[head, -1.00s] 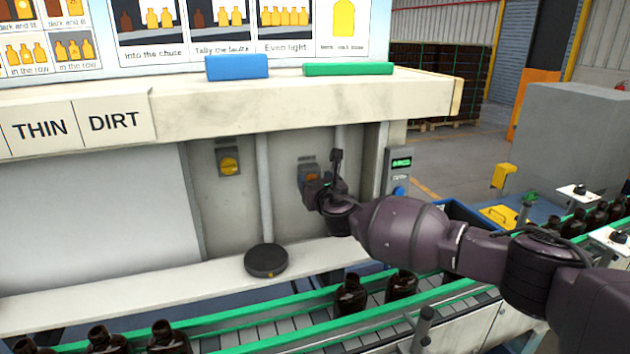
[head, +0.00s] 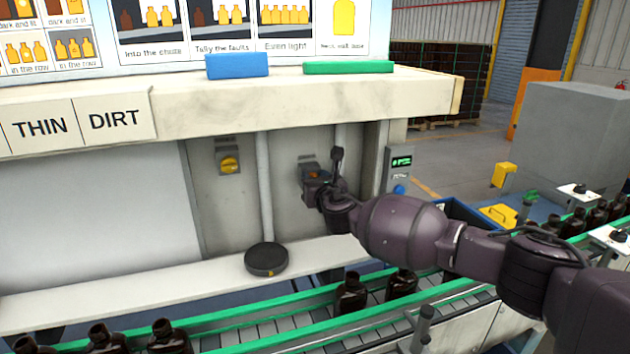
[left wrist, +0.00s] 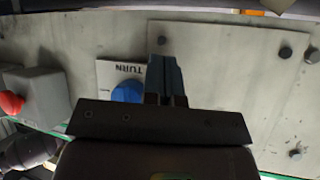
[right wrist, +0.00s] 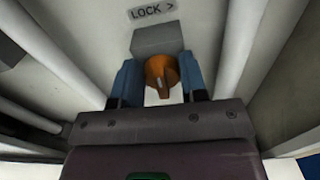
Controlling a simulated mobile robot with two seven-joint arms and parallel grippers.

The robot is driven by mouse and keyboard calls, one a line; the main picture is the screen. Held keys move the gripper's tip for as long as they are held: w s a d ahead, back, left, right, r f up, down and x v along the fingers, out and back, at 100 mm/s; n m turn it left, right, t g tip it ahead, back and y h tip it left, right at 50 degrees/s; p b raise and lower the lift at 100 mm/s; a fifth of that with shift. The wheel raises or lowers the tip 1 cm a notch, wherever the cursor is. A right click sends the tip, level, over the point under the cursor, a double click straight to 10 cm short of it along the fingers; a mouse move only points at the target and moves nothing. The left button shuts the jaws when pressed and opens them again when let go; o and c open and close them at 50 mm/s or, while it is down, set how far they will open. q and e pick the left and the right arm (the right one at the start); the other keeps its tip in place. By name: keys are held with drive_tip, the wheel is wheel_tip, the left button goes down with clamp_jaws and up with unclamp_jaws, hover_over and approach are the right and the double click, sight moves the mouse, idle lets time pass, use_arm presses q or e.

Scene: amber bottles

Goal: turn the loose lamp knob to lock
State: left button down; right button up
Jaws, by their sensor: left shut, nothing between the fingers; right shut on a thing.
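The orange lamp knob (right wrist: 161,72) sits on a grey box (right wrist: 157,39) below a "LOCK >" label (right wrist: 152,10) in the right wrist view. My right gripper (right wrist: 161,82) has its blue fingers on either side of the knob and is shut on it. A pale mark shows on the knob's near end. In the head view the knob (head: 313,174) is partly hidden behind my right gripper (head: 324,190). My left gripper (left wrist: 167,70) is shut and empty, beside a blue knob (left wrist: 127,91) with a "TURN" label; it is outside the head view.
A yellow knob (head: 229,165) is on the panel to the left. A black round puck (head: 266,259) lies on the white ledge (head: 150,283). Pale pipes (right wrist: 60,50) flank the grey box. Bottles (head: 352,292) stand on the conveyor below.

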drive_tip(key=shift+d+f+m+b, duration=0.15)
drive_tip(key=shift+m+b, duration=0.3)
drive_tip(key=shift+m, duration=1.15)
drive_tip(key=shift+d+m+b, duration=0.1)
drive_tip(key=shift+m+b, duration=0.3)
drive_tip(key=shift+m, duration=1.2)
drive_tip(key=o, duration=0.9)
drive_tip(key=shift+c, duration=0.2)
drive_tip(key=v, duration=1)
drive_tip(key=shift+s+d, duration=0.15)
drive_tip(key=shift+s, duration=0.2)
drive_tip(key=shift+o, duration=0.2)
